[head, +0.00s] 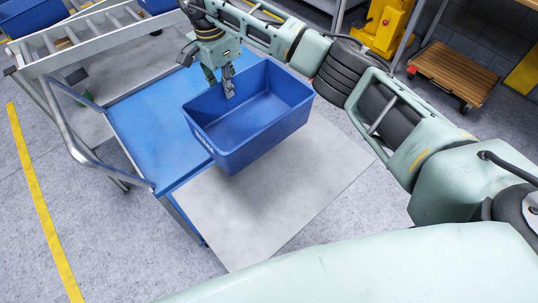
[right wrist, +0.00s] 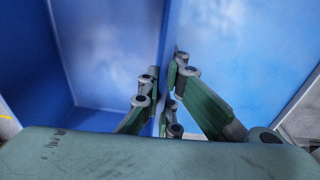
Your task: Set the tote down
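A blue open tote (head: 232,150) is in the middle of the head view, and it looks empty. It spans the edge between a blue cart deck (head: 140,115) and a grey flat top (head: 265,220). I cannot tell whether its base touches them or hangs just above. My right gripper (head: 229,90) is at the tote's far left wall. In the right wrist view its fingers (right wrist: 165,95) close on both sides of the tote wall (right wrist: 168,40). My left gripper is not in view.
The cart's metal handle (head: 70,140) curves up at the left. A roller conveyor (head: 85,38) with blue bins is at the upper left. A yellow machine (head: 385,25) and a wooden-topped dolly (head: 455,72) stand at the back right. The front of the grey top is clear.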

